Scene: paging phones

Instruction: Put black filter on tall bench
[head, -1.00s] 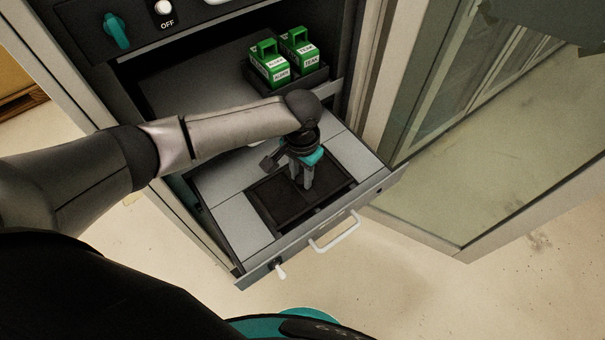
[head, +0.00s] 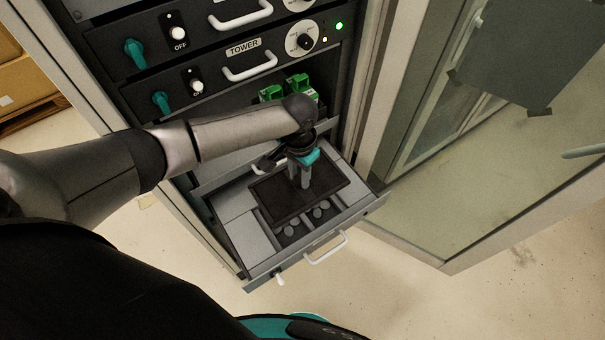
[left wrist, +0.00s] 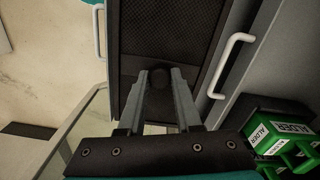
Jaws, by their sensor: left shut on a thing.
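The black filter (head: 333,180) is a flat dark rectangular panel with a mesh face, which also shows in the left wrist view (left wrist: 165,30). My left gripper (head: 302,184) is shut on the small dark knob of the filter, and its fingertips meet there in the left wrist view (left wrist: 158,74). The filter is held above the open grey drawer (head: 232,235), slightly tilted. Round parts in the drawer show below its front edge. My right gripper is not in view. I cannot make out a tall bench.
Green labelled boxes (head: 301,86) stand behind the drawer, partly hidden by my arm. Dark panels with white handles (head: 250,70) and teal knobs rise above. A glass-sided cabinet (head: 470,150) stands at the right. Cardboard boxes (head: 28,80) are at the left. The floor in front is clear.

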